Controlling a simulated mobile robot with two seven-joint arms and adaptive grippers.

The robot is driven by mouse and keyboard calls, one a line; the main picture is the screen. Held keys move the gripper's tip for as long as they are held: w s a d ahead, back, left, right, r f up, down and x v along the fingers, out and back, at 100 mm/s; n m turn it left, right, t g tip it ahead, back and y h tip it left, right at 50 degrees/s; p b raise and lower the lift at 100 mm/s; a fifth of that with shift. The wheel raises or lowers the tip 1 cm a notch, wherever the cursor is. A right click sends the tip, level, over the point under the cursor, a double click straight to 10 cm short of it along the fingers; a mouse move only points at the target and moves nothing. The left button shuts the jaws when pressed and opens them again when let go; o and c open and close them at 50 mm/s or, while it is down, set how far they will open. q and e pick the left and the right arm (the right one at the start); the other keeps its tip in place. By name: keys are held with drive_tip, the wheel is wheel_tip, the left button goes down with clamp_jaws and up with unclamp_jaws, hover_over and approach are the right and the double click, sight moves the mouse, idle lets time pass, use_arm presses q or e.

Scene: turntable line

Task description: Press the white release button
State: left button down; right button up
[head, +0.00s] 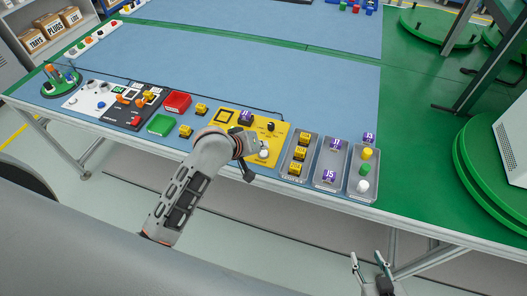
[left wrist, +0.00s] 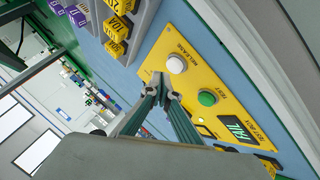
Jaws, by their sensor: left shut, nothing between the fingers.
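The white release button (head: 263,154) sits near the front of the yellow test box panel (head: 226,126). In the left wrist view the white button (left wrist: 176,64) stands just beyond my left fingertips, beside the "RELEASE" label. My left gripper (head: 248,173) is over the panel's front edge, shut and empty. In the left wrist view the closed left fingertips (left wrist: 163,92) show below the white button, with a small gap in the picture; contact is not visible. My right gripper (head: 366,259) is low in front of the table, its fingers apart and empty.
A green button (left wrist: 207,98), labelled "TEST", is close beside the white one. A lit display (left wrist: 236,130) appears to read "FAIL". Grey trays with yellow blocks (head: 299,154) and purple blocks (head: 329,174) stand right of the panel. Red (head: 177,103) and green (head: 160,125) bins stand left.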

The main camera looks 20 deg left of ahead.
sight(262, 154)
use_arm(q)
drive_tip(key=shift+f, duration=0.15)
drive_tip(key=shift+f+p, duration=0.25)
drive_tip(key=shift+p, duration=0.15)
drive_tip(key=shift+f, duration=0.5)
idle(0.7)
drive_tip(key=shift+r, duration=0.9)
drive_tip(key=shift+r, duration=2.55)
